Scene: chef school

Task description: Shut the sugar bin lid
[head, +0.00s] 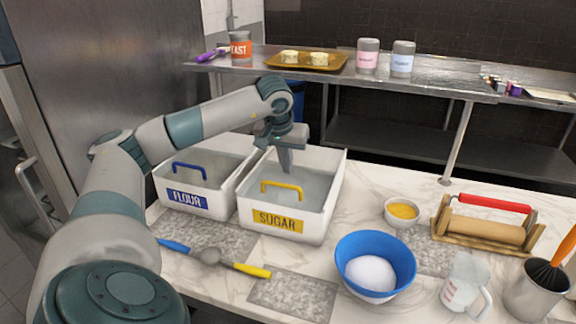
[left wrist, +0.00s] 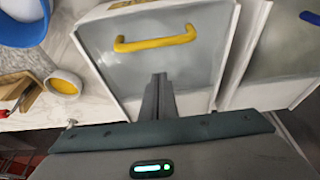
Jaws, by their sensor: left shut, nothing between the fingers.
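The sugar bin (head: 328,213) is a white box with a yellow SUGAR label, on the marble counter. Its grey lid (head: 312,182) lies low between the white side walls, with a yellow handle (head: 282,186) near the front. I cannot tell whether the lid is fully seated. My left gripper (head: 286,170) is shut and empty, pointing down over the lid just behind the handle; contact is unclear. In the left wrist view, the shut fingers (left wrist: 160,80) show over the lid (left wrist: 195,65), close to the handle (left wrist: 155,39). My right gripper is not in view.
The flour bin (head: 220,205) with a blue handle stands close at left. A spatula-like tool (head: 210,256), blue bowl (head: 352,254), small yellow-filled bowl (head: 387,217), rolling pin (head: 485,229) and measuring jug (head: 458,280) occupy the counter. A metal shelf (head: 440,92) runs behind.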

